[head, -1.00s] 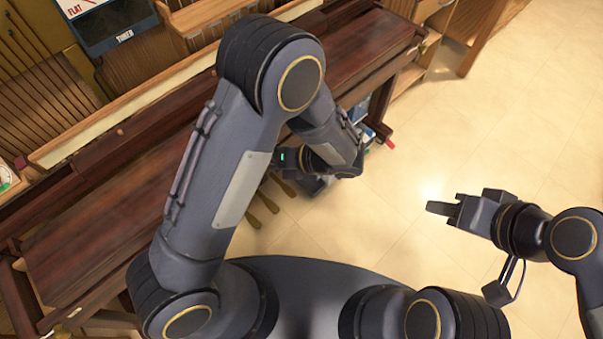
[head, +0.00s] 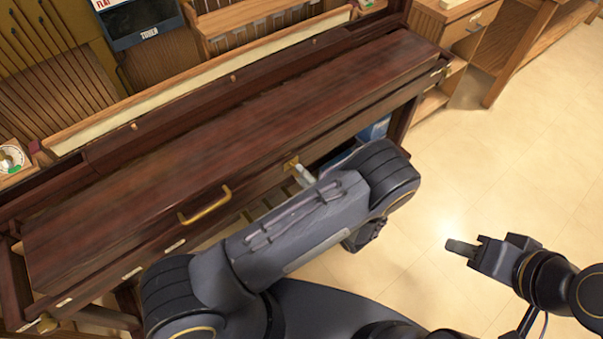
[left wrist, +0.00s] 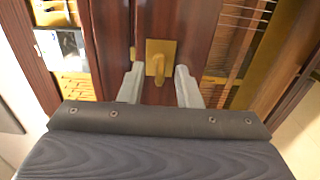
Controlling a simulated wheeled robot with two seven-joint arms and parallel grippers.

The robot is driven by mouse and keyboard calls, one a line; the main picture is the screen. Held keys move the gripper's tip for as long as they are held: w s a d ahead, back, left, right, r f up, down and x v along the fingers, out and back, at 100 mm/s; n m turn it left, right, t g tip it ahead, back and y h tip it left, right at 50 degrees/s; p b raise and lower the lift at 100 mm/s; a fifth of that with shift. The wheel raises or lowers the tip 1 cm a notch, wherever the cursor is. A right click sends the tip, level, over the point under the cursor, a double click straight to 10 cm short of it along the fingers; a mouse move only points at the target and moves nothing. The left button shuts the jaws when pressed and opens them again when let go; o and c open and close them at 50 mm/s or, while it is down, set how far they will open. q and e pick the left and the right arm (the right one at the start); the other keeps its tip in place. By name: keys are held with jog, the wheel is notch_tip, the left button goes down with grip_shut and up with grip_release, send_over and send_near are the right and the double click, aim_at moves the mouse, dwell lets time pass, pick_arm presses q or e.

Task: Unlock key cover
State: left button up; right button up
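The closed key cover (head: 190,165) is a long dark-red wooden lid with a brass handle (head: 205,207). A brass lock plate (head: 290,163) sits on the front rail below it. In the left wrist view the lock plate (left wrist: 167,47) has a small brass turn-piece hanging from it. My left gripper (left wrist: 158,72) is open, its pale fingers on either side of the turn-piece, with gaps showing. In the head view a left fingertip (head: 303,174) shows by the lock; my arm hides the rest. My right gripper (head: 463,249) is over the floor, away from the piano; its finger gap is unclear.
A wooden ledge (head: 70,142) and a dark tuner box (head: 140,18) stand behind the cover. A wooden cabinet (head: 465,30) is at the back right. A blue item (head: 375,128) shows below the piano's right end. The tiled floor (head: 500,160) on the right is clear.

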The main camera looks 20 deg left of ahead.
pick_arm(q)
jog(key=shift+w+a, duration=0.25)
jog(key=shift+a, duration=0.1)
grip_shut()
